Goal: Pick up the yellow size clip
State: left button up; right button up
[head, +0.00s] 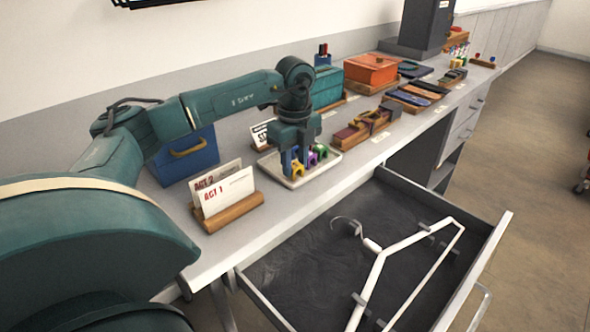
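The yellow size clip (297,169) sits in a small white tray (327,168) on the counter, among other coloured clips. A purple clip (312,158) and a green clip (321,150) are beside it. My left gripper (297,158) points down over the tray, right at the clips. Its fingertips are small and partly mixed with the clips, so I cannot tell whether they are open or touch the yellow clip. My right gripper is out of view.
An open drawer (290,272) with a white hanger (377,262) juts out below the counter. Card holders (235,212), a blue box (185,160), a teal box (330,82), an orange box (371,70) and wooden trays (352,134) crowd the counter around the tray.

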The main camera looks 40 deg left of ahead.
pick_arm(q)
jog(key=c, duration=0.5)
jog(key=shift+r, duration=0.1)
